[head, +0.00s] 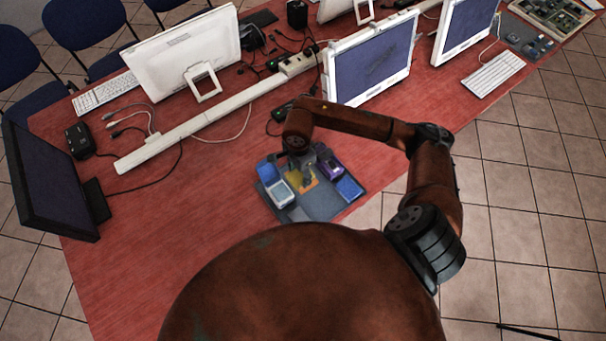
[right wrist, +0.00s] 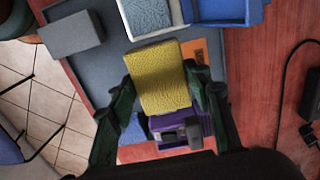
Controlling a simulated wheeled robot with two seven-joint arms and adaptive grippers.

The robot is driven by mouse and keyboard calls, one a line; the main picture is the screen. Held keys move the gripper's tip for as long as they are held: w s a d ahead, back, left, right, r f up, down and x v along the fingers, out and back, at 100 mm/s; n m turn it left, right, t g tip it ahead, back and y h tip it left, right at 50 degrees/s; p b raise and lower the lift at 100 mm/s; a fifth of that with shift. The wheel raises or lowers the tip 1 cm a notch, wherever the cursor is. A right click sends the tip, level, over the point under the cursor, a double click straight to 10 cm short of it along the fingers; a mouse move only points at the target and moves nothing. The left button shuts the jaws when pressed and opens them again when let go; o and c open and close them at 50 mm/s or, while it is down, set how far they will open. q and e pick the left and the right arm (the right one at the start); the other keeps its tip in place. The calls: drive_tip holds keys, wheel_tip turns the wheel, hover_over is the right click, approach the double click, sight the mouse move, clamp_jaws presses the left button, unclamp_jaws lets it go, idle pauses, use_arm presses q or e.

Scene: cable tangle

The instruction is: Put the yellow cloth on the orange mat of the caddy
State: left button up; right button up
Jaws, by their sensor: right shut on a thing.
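The yellow cloth (right wrist: 160,77) is a thick, textured block between the fingers of my right gripper (right wrist: 160,98), which is shut on it. In the head view my right gripper (head: 304,172) points down over the middle of the grey caddy (head: 318,207). The orange mat (right wrist: 201,52) shows beside the cloth in the right wrist view, partly hidden behind it. A bit of the mat (head: 312,184) also shows in the head view. I cannot tell whether the cloth touches the mat. My left gripper is not in view.
The caddy also holds a purple holder (right wrist: 180,128) with a dark device, a white-rimmed bin (head: 282,194) with a light-blue item, and a blue pad (head: 349,188). A black monitor (head: 45,175) stands far left. The red table (head: 180,230) is clear left of the caddy.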

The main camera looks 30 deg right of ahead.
drive_tip(key=shift+w+d+f, duration=0.3)
drive_tip(key=shift+d+f, duration=0.1)
drive_tip(key=shift+f, duration=0.25)
drive_tip(key=shift+w+d+f, duration=0.3)
drive_tip(key=shift+d+f, duration=0.1)
drive_tip(key=shift+f, duration=0.2)
drive_tip(key=shift+w+d+f, duration=0.35)
drive_tip(key=shift+d+f, duration=0.05)
drive_tip(key=shift+f, duration=0.25)
wheel_tip(320, 180, down, 3)
drive_tip(key=shift+w+d+f, duration=0.1)
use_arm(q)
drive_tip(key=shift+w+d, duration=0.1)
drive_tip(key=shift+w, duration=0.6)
use_arm(e)
drive_tip(key=shift+f, duration=0.2)
drive_tip(key=o, duration=1)
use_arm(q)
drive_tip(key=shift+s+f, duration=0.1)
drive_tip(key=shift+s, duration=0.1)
